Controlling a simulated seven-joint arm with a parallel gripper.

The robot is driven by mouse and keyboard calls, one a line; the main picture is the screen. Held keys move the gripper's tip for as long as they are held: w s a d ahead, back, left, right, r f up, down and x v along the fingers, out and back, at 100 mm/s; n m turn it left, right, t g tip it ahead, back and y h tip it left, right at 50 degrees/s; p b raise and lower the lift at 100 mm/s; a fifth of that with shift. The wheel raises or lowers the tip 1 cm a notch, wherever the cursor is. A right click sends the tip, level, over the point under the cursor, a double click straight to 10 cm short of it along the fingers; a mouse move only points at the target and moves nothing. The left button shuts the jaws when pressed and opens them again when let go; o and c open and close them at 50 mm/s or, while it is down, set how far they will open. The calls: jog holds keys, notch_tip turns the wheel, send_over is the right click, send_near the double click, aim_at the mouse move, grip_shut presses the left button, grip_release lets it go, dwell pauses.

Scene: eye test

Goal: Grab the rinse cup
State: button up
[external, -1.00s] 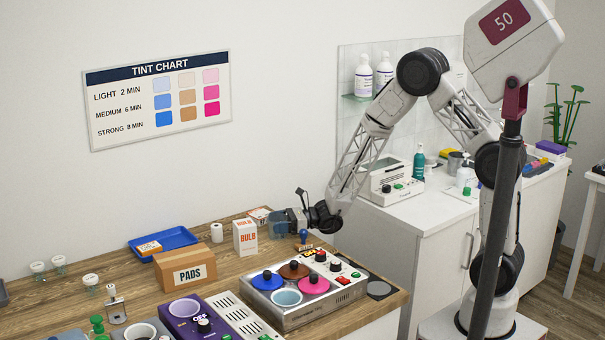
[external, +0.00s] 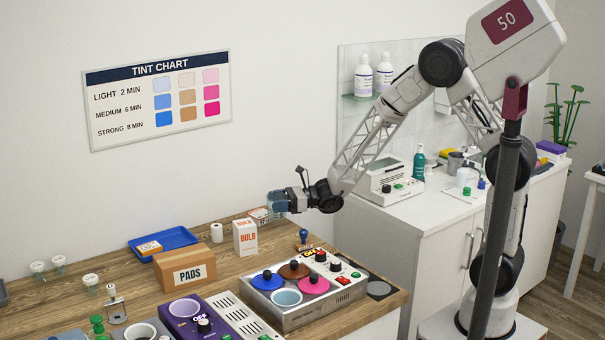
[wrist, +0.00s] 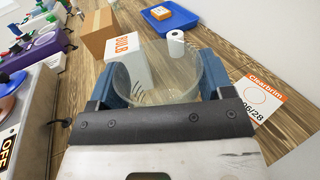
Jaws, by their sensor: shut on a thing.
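A clear, see-through cup (wrist: 158,92), which I take to be the rinse cup, is between the two blue fingers of my gripper (wrist: 162,82) in the wrist view. The fingers press on its left and right sides. In the external view my gripper (external: 277,202) is level with the top of the white BULB box (external: 245,238), to its right, and holds the cup above the bench. The cup's outline is hard to make out there against the blue fingers.
A heater unit (external: 315,283) with several coloured lids stands in front. A Clearbrim card (wrist: 268,100) lies on the wood.

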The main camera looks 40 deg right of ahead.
notch_tip(320, 180, up, 20)
dwell(0.4)
jog(key=shift+a+r, duration=0.1)
jog(key=shift+r, duration=0.05)
dwell(0.5)
